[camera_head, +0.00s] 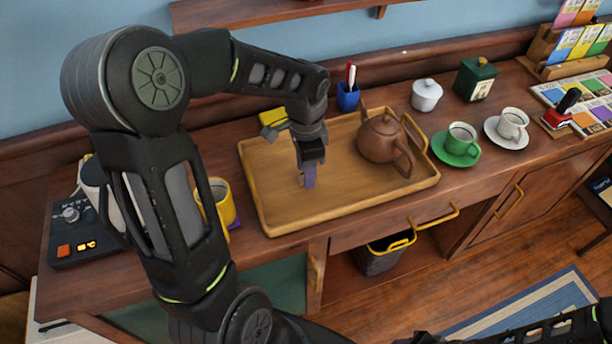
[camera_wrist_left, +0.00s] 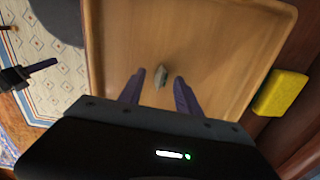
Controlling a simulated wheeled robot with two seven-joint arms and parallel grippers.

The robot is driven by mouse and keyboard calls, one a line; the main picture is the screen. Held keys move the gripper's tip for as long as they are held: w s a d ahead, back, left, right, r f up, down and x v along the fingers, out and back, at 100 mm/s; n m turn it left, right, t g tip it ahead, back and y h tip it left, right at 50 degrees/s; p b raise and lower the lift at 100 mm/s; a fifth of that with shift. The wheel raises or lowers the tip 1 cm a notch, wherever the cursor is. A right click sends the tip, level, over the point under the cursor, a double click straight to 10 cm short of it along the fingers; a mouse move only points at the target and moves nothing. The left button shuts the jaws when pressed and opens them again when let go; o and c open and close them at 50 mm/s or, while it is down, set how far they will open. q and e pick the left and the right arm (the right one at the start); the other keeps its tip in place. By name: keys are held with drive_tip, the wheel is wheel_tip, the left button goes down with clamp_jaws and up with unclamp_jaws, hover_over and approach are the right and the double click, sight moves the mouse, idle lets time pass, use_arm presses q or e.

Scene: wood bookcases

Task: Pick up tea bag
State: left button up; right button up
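A small grey item, likely the tea bag (camera_wrist_left: 161,77), lies on the wooden tray (camera_head: 340,207). In the left wrist view it sits between and just beyond my two purple fingertips. My left gripper (camera_head: 308,178) points down over the left half of the tray. Its fingers (camera_wrist_left: 160,78) are apart, and I see no contact with the item. In the head view the gripper mostly hides the item. A dark part of my right arm crosses the lower right; the state of its gripper is unclear.
A brown teapot (camera_head: 381,139) stands on the tray's right side, with a yellow block (camera_head: 272,118) behind its left rim. A yellow mug (camera_head: 222,203) stands left of the tray.

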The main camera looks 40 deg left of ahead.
use_arm(q)
drive_tip(key=shift+f, duration=0.3)
idle(0.4)
clamp_jaws()
idle(0.4)
